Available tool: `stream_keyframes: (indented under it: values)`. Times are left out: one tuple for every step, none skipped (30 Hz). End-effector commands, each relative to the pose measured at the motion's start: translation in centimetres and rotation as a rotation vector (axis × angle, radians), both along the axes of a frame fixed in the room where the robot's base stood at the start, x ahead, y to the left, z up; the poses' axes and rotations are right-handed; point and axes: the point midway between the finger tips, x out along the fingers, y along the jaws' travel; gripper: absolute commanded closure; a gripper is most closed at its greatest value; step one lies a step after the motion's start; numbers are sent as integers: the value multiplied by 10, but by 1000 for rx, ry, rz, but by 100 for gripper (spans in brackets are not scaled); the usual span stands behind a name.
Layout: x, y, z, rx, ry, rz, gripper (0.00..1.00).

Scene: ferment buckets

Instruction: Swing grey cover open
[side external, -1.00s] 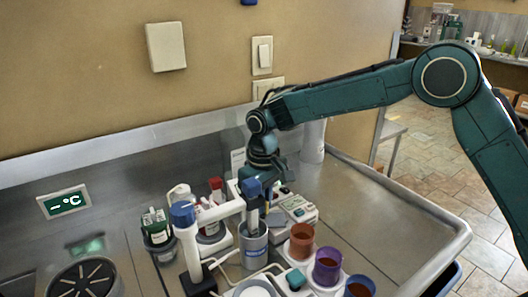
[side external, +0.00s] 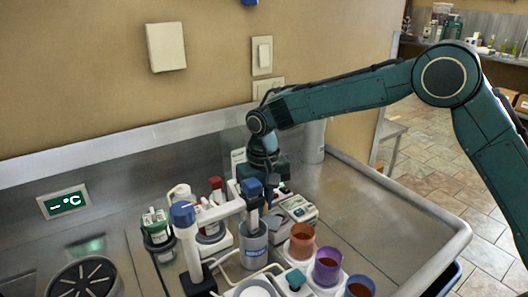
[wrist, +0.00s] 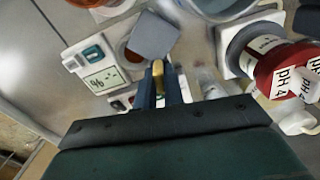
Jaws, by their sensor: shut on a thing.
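The grey cover (wrist: 153,37) is a square flap in the wrist view, just beyond my fingertips. It stands askew over a white unit, and a reddish-orange round spot shows beside its left edge. A brass-coloured tab (wrist: 157,78) is pinched between my two blue fingers at the cover's near edge. My gripper (wrist: 158,72) is shut on this tab. In the side external view my gripper (side external: 270,187) points down behind the white post-and-arm stand. There the cover and tab are too small and hidden to make out.
A white meter (wrist: 102,72) lies left of the cover. A red-capped pH bottle (wrist: 285,70) stands at right. Brown, purple and blue cups (side external: 302,241) (side external: 327,266) (side external: 360,287) stand in front. A grey beaker (side external: 253,243) is close to my gripper. The steel counter (side external: 385,215) is clear at right.

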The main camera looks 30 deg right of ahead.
Motion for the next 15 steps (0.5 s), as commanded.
stream_keyframes:
  values:
    - [1,0,2,1,-4,0,100]
    - [1,0,2,1,-4,0,86]
    - [1,0,2,1,-4,1,78]
    - [1,0,2,1,-4,1,72]
    - [1,0,2,2,-3,1,68]
    - [1,0,1,2,-3,1,68]
    - [1,0,1,1,-3,1,68]
    - [1,0,1,1,-2,1,68]
    - [0,0,1,1,-2,1,68]
    - [0,0,1,1,-2,1,68]
    - [0,0,1,1,-2,1,68]
    - [0,0,1,1,-2,1,68]
    - [0,0,1,1,-1,1,68]
    - [0,0,1,1,-1,1,68]
    - [0,0,1,1,-2,1,68]
